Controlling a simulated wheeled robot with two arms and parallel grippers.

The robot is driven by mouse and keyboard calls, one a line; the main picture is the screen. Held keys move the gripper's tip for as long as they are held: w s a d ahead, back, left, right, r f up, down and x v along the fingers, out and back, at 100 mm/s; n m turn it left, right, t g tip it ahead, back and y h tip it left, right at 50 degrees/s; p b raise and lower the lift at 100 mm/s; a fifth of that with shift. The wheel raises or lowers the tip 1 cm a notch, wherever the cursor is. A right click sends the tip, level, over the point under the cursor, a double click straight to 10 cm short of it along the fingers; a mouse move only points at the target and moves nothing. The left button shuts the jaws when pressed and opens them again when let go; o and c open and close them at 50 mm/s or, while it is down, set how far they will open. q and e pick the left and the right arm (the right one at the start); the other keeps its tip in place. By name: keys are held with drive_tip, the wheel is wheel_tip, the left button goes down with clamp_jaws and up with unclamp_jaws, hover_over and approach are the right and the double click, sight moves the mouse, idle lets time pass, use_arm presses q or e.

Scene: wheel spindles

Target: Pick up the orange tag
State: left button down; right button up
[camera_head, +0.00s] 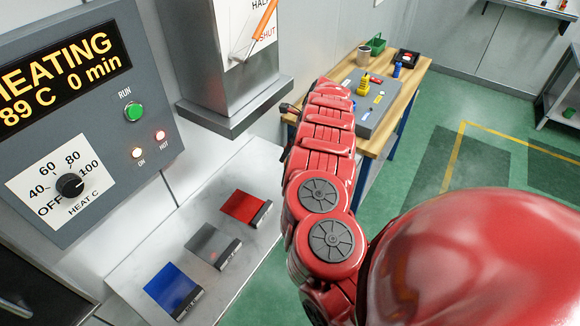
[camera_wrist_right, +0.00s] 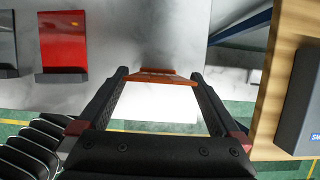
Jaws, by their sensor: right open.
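In the right wrist view an orange strip (camera_wrist_right: 168,79), which looks like the orange tag, lies crosswise between the fingertips, with a bright white area just below it. My right gripper (camera_wrist_right: 158,74) is open, one dark finger on each side of the strip. I cannot tell whether either finger touches it. In the head view my red right arm reaches up towards the bench and hides most of the gripper. The tag does not show there. My left gripper is in neither view.
A ledge (camera_head: 150,250) carries red (camera_head: 245,206), grey (camera_head: 213,245) and blue (camera_head: 173,290) plates. A control panel (camera_head: 45,150) and a lever box (camera_head: 235,75) stand above. A wooden workbench (camera_head: 412,85) with a grey case (camera_head: 372,118) stands to the right.

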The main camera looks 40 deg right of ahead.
drive_tip(key=x, duration=0.4)
drive_tip(key=shift+p, duration=0.3)
drive_tip(key=shift+w+a+f, duration=0.1)
drive_tip(key=shift+w+f, duration=0.05)
drive_tip(key=shift+f, duration=0.1)
clamp_jaws()
